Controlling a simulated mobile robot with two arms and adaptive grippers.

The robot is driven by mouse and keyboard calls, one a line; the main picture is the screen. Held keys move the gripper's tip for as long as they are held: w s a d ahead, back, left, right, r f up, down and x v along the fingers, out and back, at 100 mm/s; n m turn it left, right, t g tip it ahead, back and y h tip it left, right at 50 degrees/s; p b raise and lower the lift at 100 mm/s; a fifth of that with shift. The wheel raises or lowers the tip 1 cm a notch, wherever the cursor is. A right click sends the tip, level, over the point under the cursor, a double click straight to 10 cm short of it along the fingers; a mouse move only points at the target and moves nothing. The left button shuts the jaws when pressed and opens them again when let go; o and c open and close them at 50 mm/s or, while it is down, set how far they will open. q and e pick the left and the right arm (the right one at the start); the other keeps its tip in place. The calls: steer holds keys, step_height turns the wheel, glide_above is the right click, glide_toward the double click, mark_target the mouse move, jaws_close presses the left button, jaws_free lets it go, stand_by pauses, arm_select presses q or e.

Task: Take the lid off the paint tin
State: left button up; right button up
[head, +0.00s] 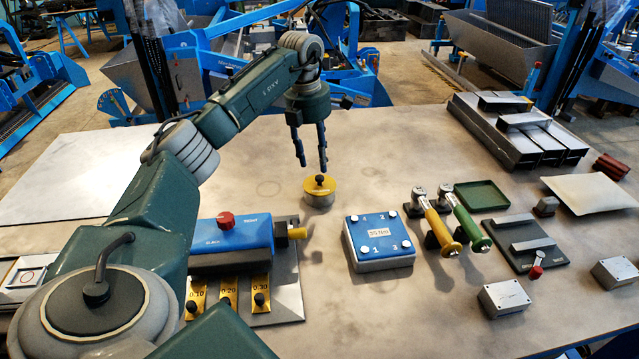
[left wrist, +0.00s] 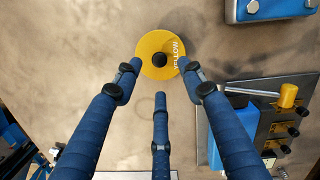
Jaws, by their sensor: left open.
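The paint tin (head: 319,200) stands upright on the table, a short grey tin with a yellow lid (head: 312,187) on it. A black knob (head: 319,180) rises from the lid's middle. In the left wrist view the lid (left wrist: 150,67) shows from above with the word YELLOW on it. My left gripper (head: 311,166) hangs just above and slightly to the left of the knob, fingers pointing down. Its fingers are spread with nothing between them. In the left wrist view the two upper fingertips (left wrist: 158,78) flank the lid. My right gripper is in neither view.
Right of the tin is a blue-topped block (head: 378,240), then yellow-handled (head: 440,228) and green-handled (head: 468,224) tools. A blue block with a red knob (head: 233,234) stands front left on a plate. Bare table surrounds the tin.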

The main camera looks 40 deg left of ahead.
mark_target(319, 177)
arm_select(q)
steer(key=shift+d+f, duration=0.15)
steer(key=shift+f, duration=0.4)
steer(key=f+p, duration=0.1)
steer(key=f, duration=0.1)
steer(key=w+f+p, duration=0.1)
steer(key=f, duration=0.1)
steer(key=shift+f, duration=0.4)
steer(key=shift+s, duration=0.1)
jaws_close()
